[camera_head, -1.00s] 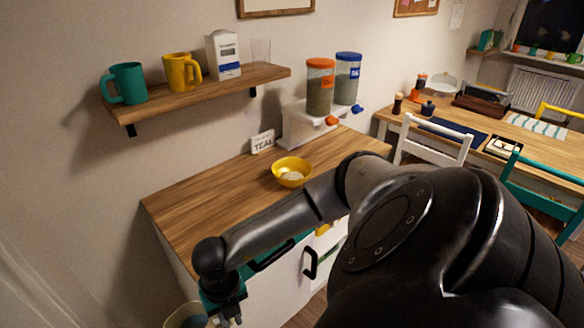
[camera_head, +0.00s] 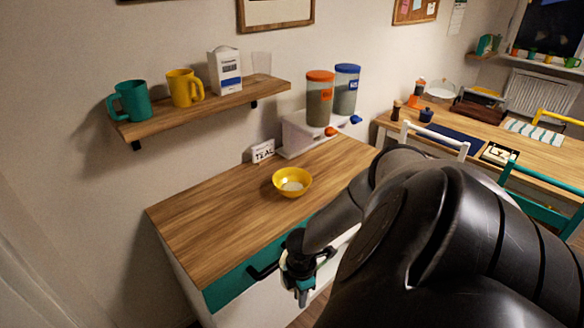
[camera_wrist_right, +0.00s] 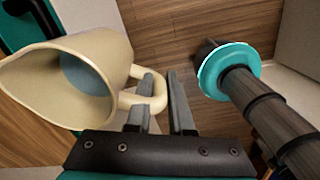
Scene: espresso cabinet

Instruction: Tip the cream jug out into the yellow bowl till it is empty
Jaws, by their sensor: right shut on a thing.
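The yellow bowl (camera_head: 292,182) stands upright on the wooden counter, with a small whitish content in its bottom. My right gripper (camera_head: 303,293) is in front of the cabinet, below and nearer than the bowl and apart from it. In the right wrist view the cream jug (camera_wrist_right: 100,50) lies tilted with its wide mouth toward the left. My right gripper (camera_wrist_right: 160,88) is shut on the jug's handle. A bluish-grey round patch shows inside the jug; I cannot tell whether it is content. In the head view the jug is mostly hidden by the gripper. My left gripper is not in view.
The counter (camera_head: 215,215) is clear left of the bowl. A small sign (camera_head: 263,151) and a white stand (camera_head: 300,135) with two canisters are behind it. A shelf (camera_head: 200,107) with mugs and a carton hangs above. The cabinet's dark handle (camera_head: 262,271) is close to my gripper.

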